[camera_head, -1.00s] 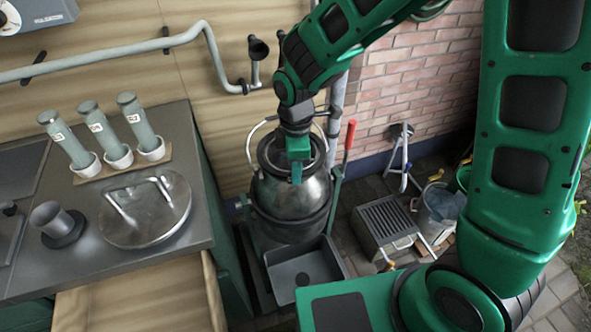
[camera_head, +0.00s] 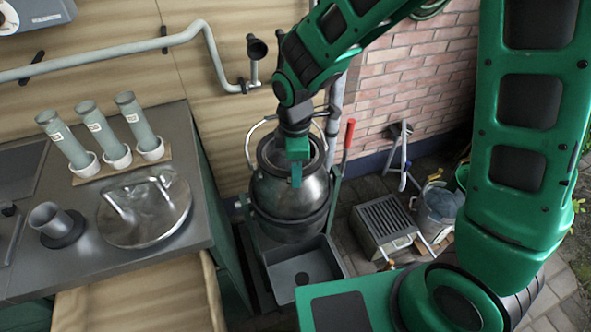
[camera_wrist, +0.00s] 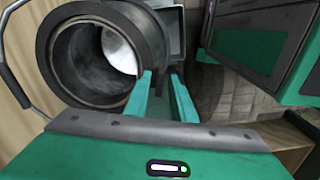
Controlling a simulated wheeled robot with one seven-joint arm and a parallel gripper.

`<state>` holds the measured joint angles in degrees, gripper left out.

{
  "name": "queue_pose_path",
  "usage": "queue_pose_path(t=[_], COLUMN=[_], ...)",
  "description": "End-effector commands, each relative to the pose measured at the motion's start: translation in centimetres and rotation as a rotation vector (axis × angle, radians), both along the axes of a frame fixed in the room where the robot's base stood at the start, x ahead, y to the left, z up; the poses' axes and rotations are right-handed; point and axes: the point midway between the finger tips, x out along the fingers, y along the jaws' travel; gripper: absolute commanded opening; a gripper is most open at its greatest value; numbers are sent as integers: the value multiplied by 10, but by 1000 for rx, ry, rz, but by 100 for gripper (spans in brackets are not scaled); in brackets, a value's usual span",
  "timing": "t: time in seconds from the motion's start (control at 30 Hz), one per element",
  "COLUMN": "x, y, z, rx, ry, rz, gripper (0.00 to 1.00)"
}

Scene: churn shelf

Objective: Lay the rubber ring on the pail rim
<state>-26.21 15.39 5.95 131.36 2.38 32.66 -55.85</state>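The metal pail (camera_head: 288,204) stands upright in a green frame, its mouth facing up. In the wrist view its open mouth (camera_wrist: 91,65) is at upper left, with a dark round band (camera_wrist: 47,62) along the rim. I cannot tell whether this band is the rubber ring or the pail's own rim. My gripper (camera_head: 296,180) points down at the near side of the mouth. In the wrist view my gripper's two teal fingers (camera_wrist: 160,76) stand apart, their tips close to the right edge of the band. I see no held thing clearly between them; contact is unclear.
A steel counter (camera_head: 80,262) at left bears a round lid (camera_head: 140,225) and several tubes in cups. A dark tray (camera_head: 303,274) lies below the pail. A red-handled lever (camera_head: 349,138), a grated box (camera_head: 385,230) and a bucket (camera_head: 437,212) stand to the right.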

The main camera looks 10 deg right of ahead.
Motion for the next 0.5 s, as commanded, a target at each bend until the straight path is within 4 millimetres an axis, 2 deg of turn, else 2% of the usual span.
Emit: queue_pose_path(t=[0.33,0.5], x=[0,1], y=[0,0], z=[2,18], rx=[0,2], ry=[0,-2], rz=[0,0], gripper=[29,29])
